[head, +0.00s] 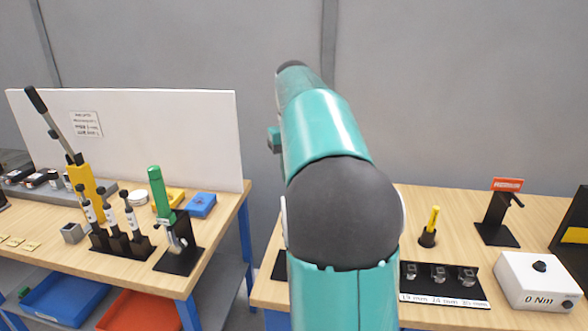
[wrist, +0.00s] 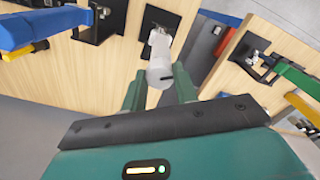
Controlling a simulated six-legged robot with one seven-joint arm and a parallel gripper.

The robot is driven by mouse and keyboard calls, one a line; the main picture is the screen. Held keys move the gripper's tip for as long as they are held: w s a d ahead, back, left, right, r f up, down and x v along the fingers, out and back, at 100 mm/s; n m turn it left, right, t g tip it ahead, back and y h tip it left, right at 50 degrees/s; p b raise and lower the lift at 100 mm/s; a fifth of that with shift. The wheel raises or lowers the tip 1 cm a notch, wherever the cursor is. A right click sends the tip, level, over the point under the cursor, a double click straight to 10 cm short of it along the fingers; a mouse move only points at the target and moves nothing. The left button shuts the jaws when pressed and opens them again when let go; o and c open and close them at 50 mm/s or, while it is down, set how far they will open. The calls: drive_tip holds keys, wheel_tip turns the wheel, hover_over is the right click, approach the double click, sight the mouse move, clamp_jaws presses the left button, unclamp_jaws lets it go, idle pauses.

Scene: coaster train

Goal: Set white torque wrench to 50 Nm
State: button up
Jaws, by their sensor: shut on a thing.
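The white torque wrench (wrist: 160,62) is in the wrist view, with its pale handle end toward the camera and its metal part farther off over the wooden table. My gripper (wrist: 160,88) has its two green fingers on either side of the handle and is shut on it. I cannot tell whether the wrench still touches its black stand. In the head view my own teal arm covers the middle, and the gripper and white wrench are hidden. A white box (head: 538,283) at the right of the head view has a black knob and reads "0 Nm".
The head view shows a green-handled tool (head: 156,188) on a stand at left and a socket rack (head: 440,283) at right. In the wrist view, a blue-handled tool (wrist: 40,27) is at upper left and a green-handled one (wrist: 298,80) at right. A gap separates the tables.

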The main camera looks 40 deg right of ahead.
drive_tip(key=m, duration=0.6)
drive_tip(key=shift+m, duration=0.3)
drive_tip(key=m, duration=0.5)
drive_tip(key=shift+m, duration=0.3)
drive_tip(key=o, duration=1)
wheel_tip(320, 180, up, 14)
drive_tip(key=shift+f, duration=0.1)
idle(0.5)
